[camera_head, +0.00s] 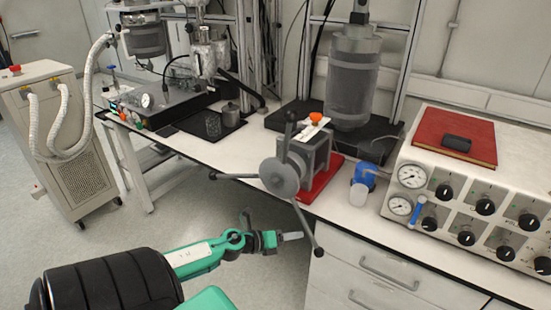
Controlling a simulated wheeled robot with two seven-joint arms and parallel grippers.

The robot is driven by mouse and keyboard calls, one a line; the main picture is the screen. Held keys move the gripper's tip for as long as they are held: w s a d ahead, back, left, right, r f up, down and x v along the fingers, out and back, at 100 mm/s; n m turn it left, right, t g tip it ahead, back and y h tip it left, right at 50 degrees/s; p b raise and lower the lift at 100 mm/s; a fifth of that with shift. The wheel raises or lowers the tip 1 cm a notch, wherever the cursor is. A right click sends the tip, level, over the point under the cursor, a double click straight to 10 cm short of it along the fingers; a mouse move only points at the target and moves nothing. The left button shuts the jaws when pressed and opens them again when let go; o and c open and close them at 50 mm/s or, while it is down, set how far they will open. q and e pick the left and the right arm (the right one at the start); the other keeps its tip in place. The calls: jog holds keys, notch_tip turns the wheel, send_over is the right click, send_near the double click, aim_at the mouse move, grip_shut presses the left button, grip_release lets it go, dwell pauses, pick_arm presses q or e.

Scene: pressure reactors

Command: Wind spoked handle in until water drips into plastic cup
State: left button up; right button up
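The spoked handle (279,178) is a dark grey hub with long ball-ended spokes, on the front of a grey metal block (318,153). One spoke points up, one left, and one down to the right past the bench edge. The block stands on a red base (322,180), with an orange knob (316,117) on top. A small translucent cup (359,193) stands right of it, by a blue part (365,174); I see no drips. My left gripper (290,237) is below the hub, near the lower spoke; contact and finger opening are unclear. My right gripper is out of view.
A control box (465,190) with gauges and black knobs stands at right, a red book (455,136) on top. A large grey cylinder (352,85) stands behind the block. Drawers (385,265) lie below the bench.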

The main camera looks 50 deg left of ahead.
pick_arm(q)
jog(key=shift+b+v, duration=0.4)
jog(key=shift+v, duration=2.25)
jog(key=shift+f, duration=0.1)
